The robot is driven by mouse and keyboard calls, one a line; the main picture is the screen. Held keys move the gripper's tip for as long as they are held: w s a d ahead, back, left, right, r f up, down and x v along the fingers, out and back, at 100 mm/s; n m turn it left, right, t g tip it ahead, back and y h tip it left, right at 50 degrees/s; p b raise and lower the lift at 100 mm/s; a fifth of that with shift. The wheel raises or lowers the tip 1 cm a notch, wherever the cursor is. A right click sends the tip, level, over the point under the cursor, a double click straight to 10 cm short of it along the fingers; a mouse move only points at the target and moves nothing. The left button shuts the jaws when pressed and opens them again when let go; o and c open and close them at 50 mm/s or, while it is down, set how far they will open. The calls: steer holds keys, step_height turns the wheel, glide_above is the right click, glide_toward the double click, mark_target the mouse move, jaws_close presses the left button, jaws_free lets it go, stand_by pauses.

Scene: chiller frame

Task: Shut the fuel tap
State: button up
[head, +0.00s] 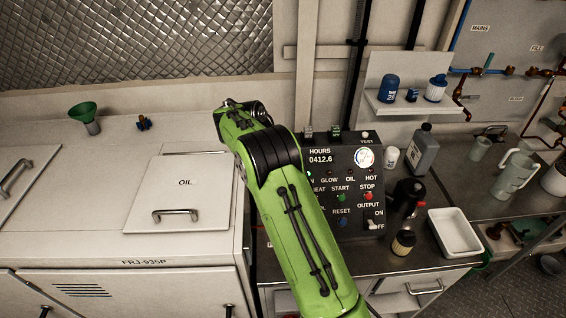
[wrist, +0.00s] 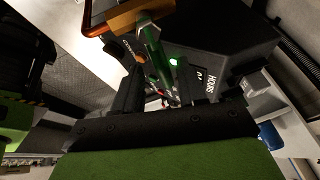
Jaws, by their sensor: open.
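My gripper (wrist: 158,78) shows in the wrist view with its two dark fingers apart. A green lever-like part (wrist: 154,54) with a pale metal piece beside it shows between and beyond the fingers, below a tan block. It may be the fuel tap; I cannot tell for sure, nor whether a finger touches it. In the head view my green arm reaches up over the front of the control panel, and my fingers are hidden there. No part labelled as a fuel tap is readable in the head view.
The control panel (head: 357,184) stands beside my arm; its side shows in the wrist view (wrist: 225,62). A black flask (head: 407,196), grey jug (head: 422,150) and white tray (head: 455,237) stand to the right. A green funnel (head: 83,112) is on the white casing at left.

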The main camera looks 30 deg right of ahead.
steer(key=shift+r, duration=0.1)
steer(key=p+v, duration=0.5)
steer(key=v, duration=1)
steer(key=shift+a+r, duration=0.2)
steer(key=shift+r, duration=0.05)
